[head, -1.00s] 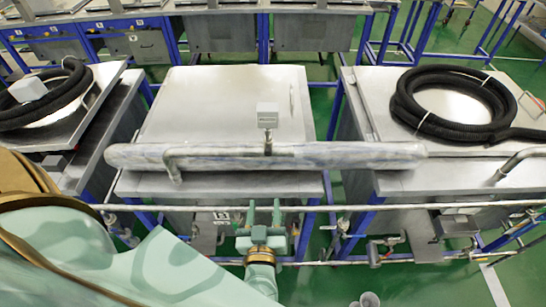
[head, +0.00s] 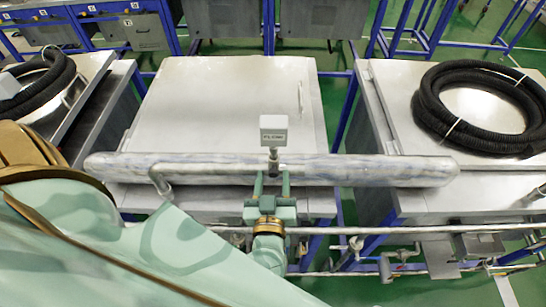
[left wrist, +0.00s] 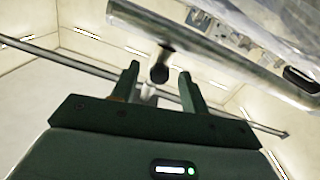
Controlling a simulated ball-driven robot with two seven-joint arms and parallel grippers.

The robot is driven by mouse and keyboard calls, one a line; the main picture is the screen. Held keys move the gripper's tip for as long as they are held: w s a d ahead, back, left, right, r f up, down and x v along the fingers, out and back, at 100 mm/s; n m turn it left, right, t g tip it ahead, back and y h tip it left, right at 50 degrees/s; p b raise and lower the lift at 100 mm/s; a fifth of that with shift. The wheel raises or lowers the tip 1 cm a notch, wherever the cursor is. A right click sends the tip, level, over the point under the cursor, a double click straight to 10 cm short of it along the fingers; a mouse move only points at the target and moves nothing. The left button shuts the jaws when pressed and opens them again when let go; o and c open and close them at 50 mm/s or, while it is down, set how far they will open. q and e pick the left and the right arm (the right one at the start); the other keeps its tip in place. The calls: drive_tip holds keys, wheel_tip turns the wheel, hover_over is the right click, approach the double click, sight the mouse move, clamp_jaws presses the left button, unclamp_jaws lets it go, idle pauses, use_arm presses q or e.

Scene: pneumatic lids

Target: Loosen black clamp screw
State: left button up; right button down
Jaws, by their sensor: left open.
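A small black screw head (left wrist: 160,75) shows in the left wrist view on a pale stem, between my left gripper's (left wrist: 159,76) two fingertips. The fingers are open, with a gap on each side of it. In the head view, my left gripper (head: 271,182) points at the front of a long wrapped grey pipe (head: 380,170), just below a small white box (head: 274,129) on a short dark post (head: 273,156). The screw itself is too small to tell apart there. My right gripper is not in view.
A steel lid (head: 220,95) lies behind the pipe. A thin bent metal tube (head: 210,170) runs along the pipe's front. A black coiled hose (head: 430,110) lies on the right lid, another (head: 50,82) at the left. A horizontal rail (head: 420,231) crosses below my gripper.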

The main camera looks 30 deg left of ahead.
use_arm(q)
drive_tip(key=shift+s+d, duration=0.1)
drive_tip(key=shift+c, duration=0.4)
clamp_jaws()
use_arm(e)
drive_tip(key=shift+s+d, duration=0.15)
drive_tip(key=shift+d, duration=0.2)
